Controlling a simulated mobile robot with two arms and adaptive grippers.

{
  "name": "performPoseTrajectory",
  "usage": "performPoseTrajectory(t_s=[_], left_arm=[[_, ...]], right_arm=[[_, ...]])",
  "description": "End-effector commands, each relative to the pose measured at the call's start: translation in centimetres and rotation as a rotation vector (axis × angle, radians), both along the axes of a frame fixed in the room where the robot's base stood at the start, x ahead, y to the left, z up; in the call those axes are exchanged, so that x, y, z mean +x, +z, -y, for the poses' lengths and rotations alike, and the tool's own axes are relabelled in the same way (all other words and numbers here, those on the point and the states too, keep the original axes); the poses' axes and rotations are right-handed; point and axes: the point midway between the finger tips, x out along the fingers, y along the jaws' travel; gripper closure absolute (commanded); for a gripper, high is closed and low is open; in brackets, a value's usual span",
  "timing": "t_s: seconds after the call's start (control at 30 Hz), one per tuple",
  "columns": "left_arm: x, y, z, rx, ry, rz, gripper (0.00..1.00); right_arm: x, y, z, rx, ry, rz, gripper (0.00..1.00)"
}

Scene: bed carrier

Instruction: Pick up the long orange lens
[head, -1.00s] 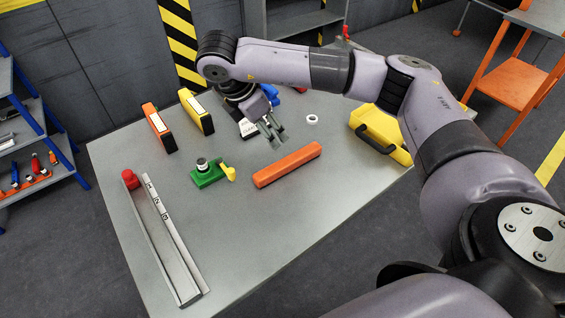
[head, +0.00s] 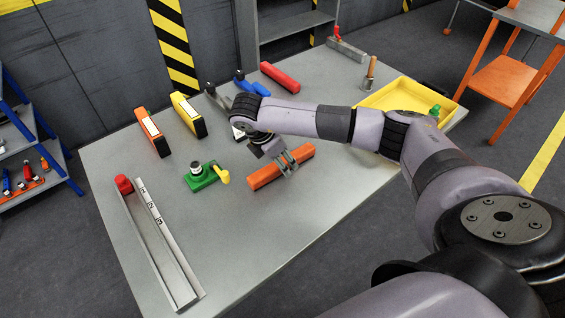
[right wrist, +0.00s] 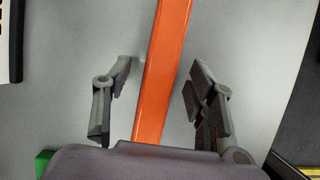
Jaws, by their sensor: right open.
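The long orange lens (head: 264,178) is a bar lying flat on the grey table, right of the green device. My right gripper (head: 289,163) is over its middle in the head view and hides part of it. In the right wrist view the orange lens (right wrist: 163,75) runs between the two open fingers of my right gripper (right wrist: 158,105). A gap shows on each side, and the fingers do not visibly touch it. I cannot tell the exact height of the fingertips. My left gripper is not in view.
A green device with a yellow knob (head: 203,176) stands left of the lens. Orange (head: 152,134) and yellow (head: 188,115) blocks stand behind it. A metal rail (head: 160,243) lies at left, a yellow tray (head: 450,109) at right, and a red bar (head: 279,77) behind. The front table area is clear.

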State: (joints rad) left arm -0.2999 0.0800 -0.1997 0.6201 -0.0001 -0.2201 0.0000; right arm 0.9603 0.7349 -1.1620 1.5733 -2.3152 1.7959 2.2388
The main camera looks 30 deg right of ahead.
Motion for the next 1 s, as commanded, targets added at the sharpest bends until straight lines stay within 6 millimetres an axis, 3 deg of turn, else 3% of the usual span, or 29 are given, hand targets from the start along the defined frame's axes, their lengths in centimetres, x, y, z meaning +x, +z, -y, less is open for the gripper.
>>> performPoseTrajectory(t_s=[0.13, 0.37, 1.0], left_arm=[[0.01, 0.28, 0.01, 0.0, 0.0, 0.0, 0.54], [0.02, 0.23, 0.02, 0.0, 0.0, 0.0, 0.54], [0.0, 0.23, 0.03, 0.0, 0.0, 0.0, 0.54]], right_arm=[[0.03, -1.21, 0.53, -0.001, 0.0, 0.001, 0.48], [0.04, -1.4, 0.57, 0.0, 0.001, 0.002, 0.48], [0.05, -1.34, 0.53, 0.0, 0.001, 0.002, 0.9]])
